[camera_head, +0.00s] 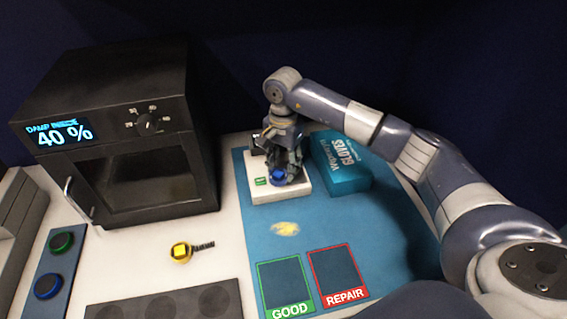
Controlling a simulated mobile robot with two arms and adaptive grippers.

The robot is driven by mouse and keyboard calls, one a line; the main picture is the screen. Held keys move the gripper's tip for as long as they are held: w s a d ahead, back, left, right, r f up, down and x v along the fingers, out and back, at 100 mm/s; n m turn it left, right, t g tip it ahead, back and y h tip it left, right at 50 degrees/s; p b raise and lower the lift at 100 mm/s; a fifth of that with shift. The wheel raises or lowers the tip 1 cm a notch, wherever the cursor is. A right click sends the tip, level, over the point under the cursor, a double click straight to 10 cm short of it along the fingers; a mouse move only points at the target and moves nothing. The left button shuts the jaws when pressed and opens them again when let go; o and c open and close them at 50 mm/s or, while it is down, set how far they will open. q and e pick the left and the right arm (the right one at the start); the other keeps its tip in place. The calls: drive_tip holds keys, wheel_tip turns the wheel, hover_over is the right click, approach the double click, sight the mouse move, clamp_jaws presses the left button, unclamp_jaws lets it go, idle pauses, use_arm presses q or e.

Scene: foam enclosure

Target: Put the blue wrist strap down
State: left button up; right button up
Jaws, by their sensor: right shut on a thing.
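The blue wrist strap (278,178) is a small round blue thing at the tip of my right gripper (284,168). My right gripper points down and is shut on it, over a white box-like device (263,190) with a small green display. I cannot tell whether the strap touches the device. The fingers hide part of the strap. My left gripper is not in view.
A teal gloves box (342,168) stands just right of the gripper. The blue mat (330,225) has a GOOD frame (284,286), a REPAIR frame (337,275) and a yellow patch (286,228). A yellow strap (181,252) lies left. A black oven (125,140) stands behind.

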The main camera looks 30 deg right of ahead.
sight(283, 169)
drive_tip(key=o, duration=0.4)
drive_tip(key=shift+f, duration=0.15)
drive_tip(key=o, duration=0.5)
drive_tip(key=shift+c, duration=0.2)
drive_tip(key=shift+r, duration=0.55)
wheel_tip(283, 169, up, 11)
drive_tip(key=b, duration=0.3)
drive_tip(key=shift+r, duration=0.15)
